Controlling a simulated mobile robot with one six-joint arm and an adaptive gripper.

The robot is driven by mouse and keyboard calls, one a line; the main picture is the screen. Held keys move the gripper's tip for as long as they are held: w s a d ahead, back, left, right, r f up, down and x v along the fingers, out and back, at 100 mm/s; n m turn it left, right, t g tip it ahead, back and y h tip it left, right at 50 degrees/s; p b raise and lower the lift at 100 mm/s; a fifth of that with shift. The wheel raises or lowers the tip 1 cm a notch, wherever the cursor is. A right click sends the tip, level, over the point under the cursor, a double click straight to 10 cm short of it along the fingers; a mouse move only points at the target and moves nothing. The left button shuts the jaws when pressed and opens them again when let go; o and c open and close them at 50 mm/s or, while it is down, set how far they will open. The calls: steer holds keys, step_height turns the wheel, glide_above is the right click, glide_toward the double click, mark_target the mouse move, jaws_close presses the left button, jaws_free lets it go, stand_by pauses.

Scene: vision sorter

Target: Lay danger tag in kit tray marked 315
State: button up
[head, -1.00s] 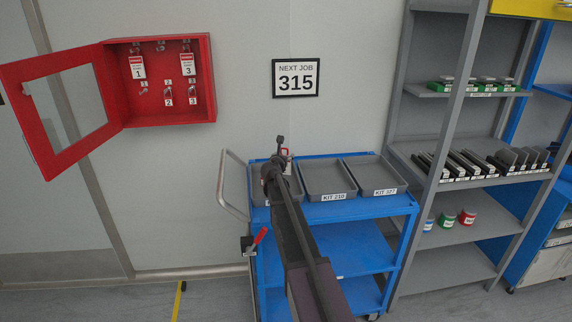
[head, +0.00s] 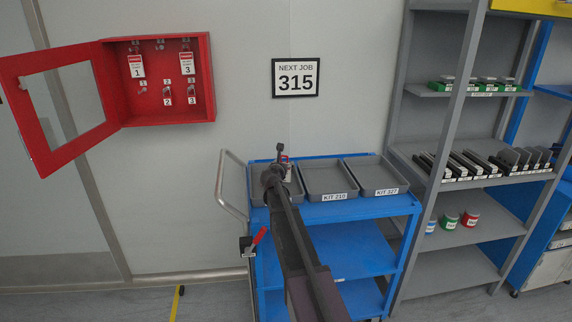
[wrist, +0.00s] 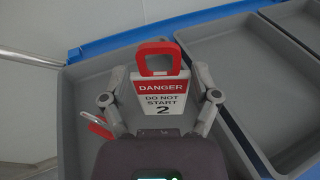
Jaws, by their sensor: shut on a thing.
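The danger tag (wrist: 162,95), white with a red band, a red loop on top and the number 2, is held between the fingers of my gripper (wrist: 160,80). The gripper is shut on it and is over the leftmost grey kit tray (wrist: 85,75). I cannot tell whether the tag touches the tray. In the head view my gripper (head: 279,155) is at this tray (head: 296,187), and my arm covers the tray's front, so its label cannot be read. A small red and grey item (wrist: 98,126) shows inside the tray, partly behind a finger. The wall sign (head: 296,78) reads NEXT JOB 315.
Trays KIT 210 (head: 328,178) and KIT 327 (head: 375,174) stand to the right on the blue cart (head: 350,212). A red cabinet (head: 160,112) with an open door holds tags and padlocks. A grey shelf rack (head: 470,190) stands right of the cart.

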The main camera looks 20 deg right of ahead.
steer(key=shift+f+b, duration=0.35)
steer(key=shift+f, duration=0.05)
steer(key=o, duration=0.8)
steer(key=shift+c, duration=0.2)
steer(key=shift+r, duration=0.15)
steer(key=p+v, duration=0.3)
steer(key=v, duration=0.9)
steer(key=shift+r, duration=0.4)
steer(key=shift+s, duration=0.15)
